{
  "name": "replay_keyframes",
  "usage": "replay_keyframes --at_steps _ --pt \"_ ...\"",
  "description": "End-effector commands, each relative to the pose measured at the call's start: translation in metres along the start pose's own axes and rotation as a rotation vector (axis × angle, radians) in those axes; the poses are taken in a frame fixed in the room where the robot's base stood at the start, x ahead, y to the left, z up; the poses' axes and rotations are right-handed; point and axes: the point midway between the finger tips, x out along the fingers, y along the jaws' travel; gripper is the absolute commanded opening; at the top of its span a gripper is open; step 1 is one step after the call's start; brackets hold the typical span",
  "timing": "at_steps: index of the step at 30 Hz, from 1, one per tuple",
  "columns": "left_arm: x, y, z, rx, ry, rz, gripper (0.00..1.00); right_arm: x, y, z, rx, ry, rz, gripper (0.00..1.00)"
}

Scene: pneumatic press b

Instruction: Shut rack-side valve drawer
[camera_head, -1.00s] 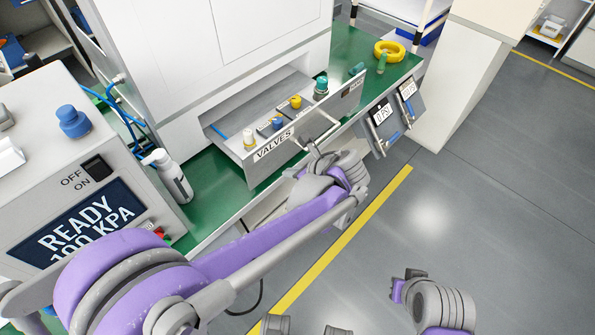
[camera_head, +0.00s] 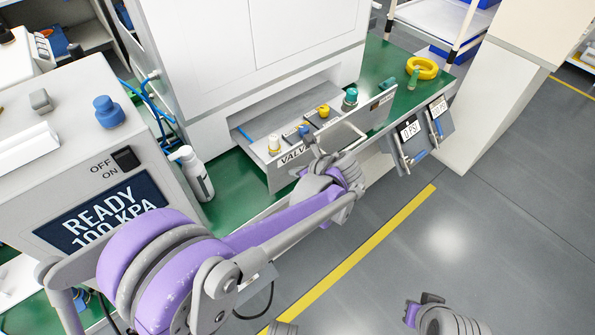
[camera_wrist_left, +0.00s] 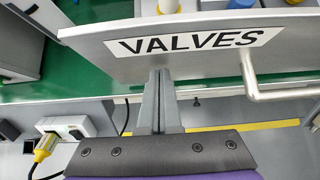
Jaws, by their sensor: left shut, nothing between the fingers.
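The valve drawer (camera_head: 362,122) is pulled open below the white cabinet, with its grey front labelled VALVES. It also shows in the left wrist view (camera_wrist_left: 95,46), with its bar handle (camera_wrist_left: 250,75) right of my fingers. My left gripper (camera_head: 312,146) is at the drawer front and covers part of the label in the head view. In the left wrist view its fingers (camera_wrist_left: 158,80) are shut and empty, pointing at the front just below the label; I cannot tell whether they touch. My right gripper (camera_head: 425,302) shows partly at the bottom right, away from the drawer; its jaws are unclear.
Coloured valves, including a yellow one (camera_head: 323,111) and a teal one (camera_head: 350,97), stand in the drawer. A spray bottle (camera_head: 195,174) stands left of it on the green bench. Gauge panels (camera_head: 412,145) hang at the right. The grey floor (camera_head: 470,215) is clear.

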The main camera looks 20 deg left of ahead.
Motion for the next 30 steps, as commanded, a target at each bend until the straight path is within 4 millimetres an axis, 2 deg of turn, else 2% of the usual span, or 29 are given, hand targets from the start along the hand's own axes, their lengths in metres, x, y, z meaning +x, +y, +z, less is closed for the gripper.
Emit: replay_keyframes --at_steps 8,21,30 --pt "0.025 0.001 0.024 -0.003 -0.002 0.003 0.00 0.002 0.000 0.001 0.000 -0.001 0.000 0.00" --pt "0.105 0.002 0.105 -0.004 -0.002 0.005 0.00 0.006 0.000 0.003 0.000 -0.002 0.000 0.00" --pt "0.149 0.001 0.148 -0.003 -0.001 0.002 0.00 0.006 0.000 0.003 0.000 -0.002 0.000 0.00"
